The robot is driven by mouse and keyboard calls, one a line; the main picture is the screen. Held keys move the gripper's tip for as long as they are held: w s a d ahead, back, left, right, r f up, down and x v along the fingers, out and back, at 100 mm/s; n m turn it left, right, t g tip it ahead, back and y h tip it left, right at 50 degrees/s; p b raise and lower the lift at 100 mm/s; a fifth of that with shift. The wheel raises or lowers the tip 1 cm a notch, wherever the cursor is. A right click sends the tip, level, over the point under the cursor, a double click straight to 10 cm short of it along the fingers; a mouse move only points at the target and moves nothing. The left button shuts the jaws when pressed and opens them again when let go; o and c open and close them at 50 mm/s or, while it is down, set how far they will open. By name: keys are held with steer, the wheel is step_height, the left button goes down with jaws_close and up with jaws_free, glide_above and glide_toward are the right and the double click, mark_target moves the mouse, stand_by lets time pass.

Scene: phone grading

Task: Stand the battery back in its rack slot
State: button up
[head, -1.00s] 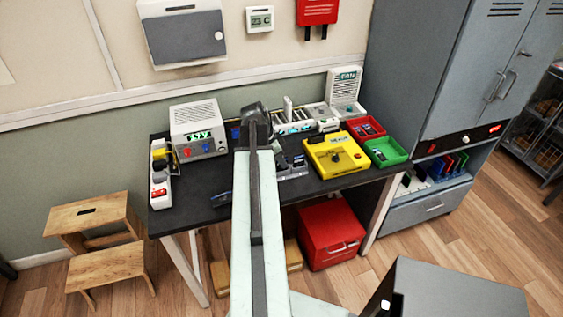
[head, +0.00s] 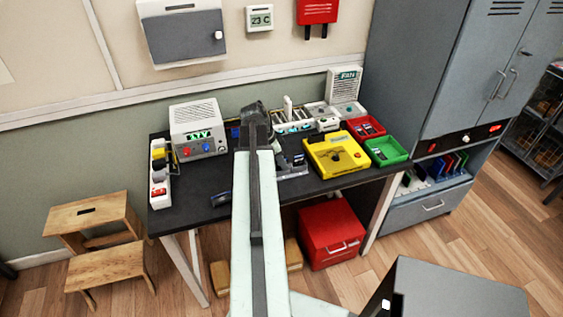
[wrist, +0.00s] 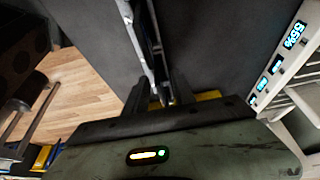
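In the wrist view, my gripper (wrist: 160,92) has its two dark fingers on either side of a thin slab with pale edges, seen edge-on. It appears to be the battery (wrist: 148,40), held between the fingers and running up out of the picture. In the head view my arm covers the fingers, and the battery cannot be made out there. A white rack (head: 293,115) with slots stands at the back of the table, just right of my gripper's end (head: 254,112). In the wrist view, a white unit with blue lit readouts (wrist: 284,60) is at the right, apart from the fingers.
The dark table (head: 188,190) also holds a white power box (head: 199,129) at left, a yellow device (head: 334,166), a red tray (head: 369,121) and a green tray (head: 397,147) at right. A small dark object (head: 221,199) lies near the front edge.

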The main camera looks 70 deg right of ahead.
steer(key=shift+r, duration=0.1)
steer(key=p+v, duration=0.7)
steer(key=shift+r, duration=0.25)
steer(key=shift+w, duration=0.15)
steer(key=w+a+n+t, duration=0.3)
steer(key=w+a+n, duration=0.5)
steer(key=w+a, duration=1.9)
steer(key=w+a+f+n+y, duration=0.1)
steer(key=w+a+n, duration=0.1)
steer(key=a+n, duration=0.8)
steer(key=w+a+n+y, duration=0.1)
steer(key=a+n, duration=0.9)
steer(key=a, duration=1.1)
steer(key=shift+w+f+y, duration=0.4)
steer(key=shift+w, duration=0.1)
